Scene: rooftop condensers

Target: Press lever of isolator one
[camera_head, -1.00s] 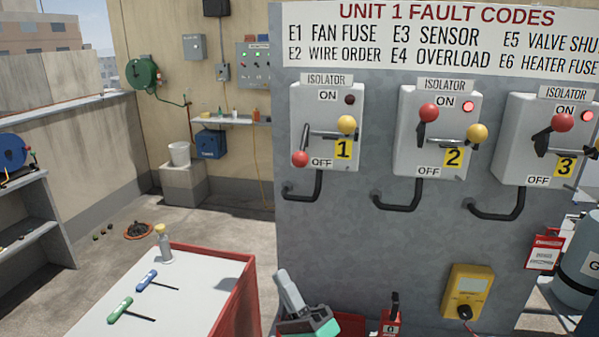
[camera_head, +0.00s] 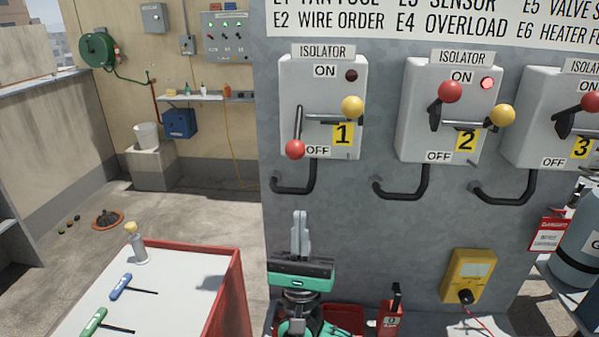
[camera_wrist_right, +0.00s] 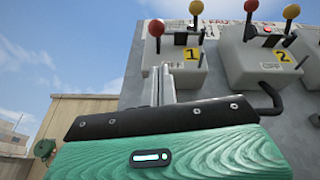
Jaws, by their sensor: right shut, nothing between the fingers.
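Isolator one (camera_head: 322,108) is a white box on the grey panel, marked with a yellow 1. Its lever with a red ball (camera_head: 295,149) hangs down at the OFF side. A yellow ball knob (camera_head: 352,106) sits at its right, and its lamp is dark. My right gripper (camera_head: 300,216) points up below isolator one, its fingers together and empty, apart from the lever. In the right wrist view the fingers (camera_wrist_right: 161,70) point up towards the box, just under the red ball (camera_wrist_right: 156,28). My left gripper is not in view.
Isolator two (camera_head: 447,110) and isolator three (camera_head: 560,115) stand to the right, red balls up; the lamp on two is lit. Black conduits (camera_head: 310,178) bend below the boxes. A yellow meter (camera_head: 470,276) hangs lower right. A red-edged cart (camera_head: 190,285) stands lower left.

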